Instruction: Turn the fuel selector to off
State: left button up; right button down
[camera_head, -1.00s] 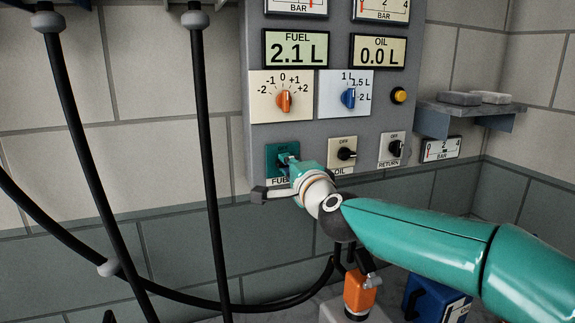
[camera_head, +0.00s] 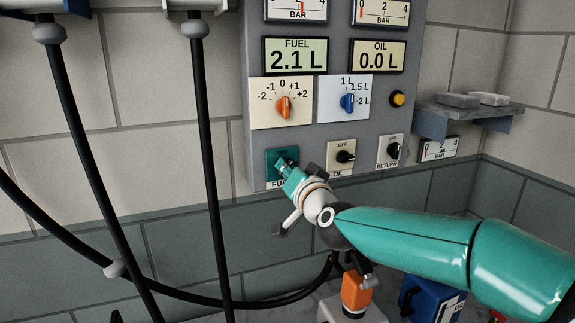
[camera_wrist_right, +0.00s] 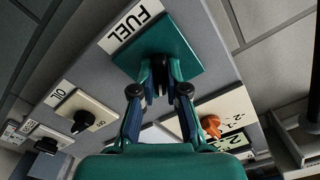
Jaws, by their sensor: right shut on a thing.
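The fuel selector plate (camera_head: 271,158) is a teal square labelled FUEL at the lower left of the grey panel. My right gripper (camera_head: 287,163) is at this plate, shut on the selector knob, which its fingers mostly hide. In the right wrist view the teal plate (camera_wrist_right: 180,47) shows behind the fingers, and the right gripper (camera_wrist_right: 160,85) has its fingertips closed around the dark knob. The knob's exact pointing cannot be made out. The fuel display (camera_head: 296,54) reads 2.1 L. My left gripper is not in view.
The oil selector (camera_head: 345,156) and the return selector (camera_head: 393,151) sit right of the fuel plate. Above are an orange knob (camera_head: 284,106) and a blue knob (camera_head: 347,103). A yellow button (camera_head: 398,98) is at the right. Black hoses (camera_head: 208,130) hang at the left.

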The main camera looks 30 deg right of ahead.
jog(key=shift+a+f+n+p, duration=0.15)
jog(key=shift+n+p, duration=0.45)
jog(key=shift+n, duration=1.2)
jog(key=shift+d+f+n+p, duration=0.15)
jog(key=shift+n+p, duration=0.4)
jog(key=shift+n, duration=1.25)
jog(key=shift+a+f, duration=0.1)
jog(key=c, duration=1.2)
grip_release()
jog(key=shift+r, duration=0.2)
jog(key=shift+s+r, duration=0.1)
jog(key=shift+s, duration=0.05)
